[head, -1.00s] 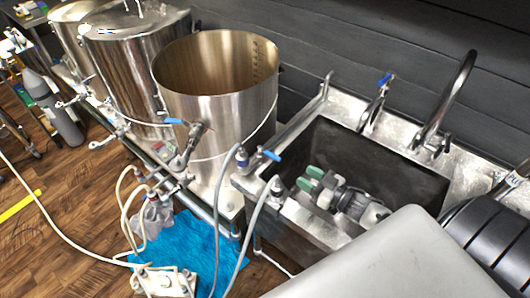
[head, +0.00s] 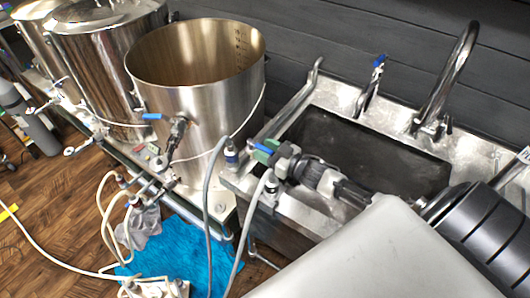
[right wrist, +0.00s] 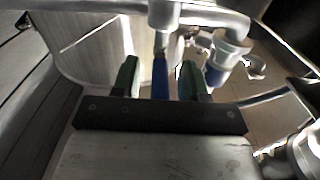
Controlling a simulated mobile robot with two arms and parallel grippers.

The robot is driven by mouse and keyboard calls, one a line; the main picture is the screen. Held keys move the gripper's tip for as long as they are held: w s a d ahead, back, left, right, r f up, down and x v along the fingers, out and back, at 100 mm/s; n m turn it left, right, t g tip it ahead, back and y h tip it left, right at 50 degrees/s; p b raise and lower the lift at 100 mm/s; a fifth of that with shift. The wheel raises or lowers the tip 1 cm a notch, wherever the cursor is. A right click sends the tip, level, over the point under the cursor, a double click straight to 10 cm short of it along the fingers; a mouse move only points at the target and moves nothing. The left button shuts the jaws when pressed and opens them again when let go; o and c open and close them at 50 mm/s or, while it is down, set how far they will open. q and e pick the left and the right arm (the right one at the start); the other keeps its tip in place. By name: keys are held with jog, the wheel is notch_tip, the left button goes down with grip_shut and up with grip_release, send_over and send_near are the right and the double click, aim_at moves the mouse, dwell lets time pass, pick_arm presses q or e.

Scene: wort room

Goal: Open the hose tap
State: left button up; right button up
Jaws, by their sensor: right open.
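The hose tap (head: 231,153) stands at the left front corner of the sink, with a grey hose at it. Its blue lever (head: 262,149) points right, mostly hidden by my right gripper (head: 268,151). In the right wrist view, the lever (right wrist: 160,80) lies between the two green fingertips of my open right gripper (right wrist: 158,76), with a gap visible on each side. Whether the fingers touch it I cannot tell. My left gripper is out of view.
A steel sink (head: 330,120) lies under my right arm, with a curved faucet (head: 447,80) and a small blue-handled tap (head: 370,88) behind. An open steel kettle (head: 200,100) stands left. A second hose fitting (head: 269,186) stands close in front of my gripper.

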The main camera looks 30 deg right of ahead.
jog(key=shift+w, duration=0.1)
jog(key=shift+c, duration=0.2)
grip_shut()
jog(key=shift+y, duration=0.3)
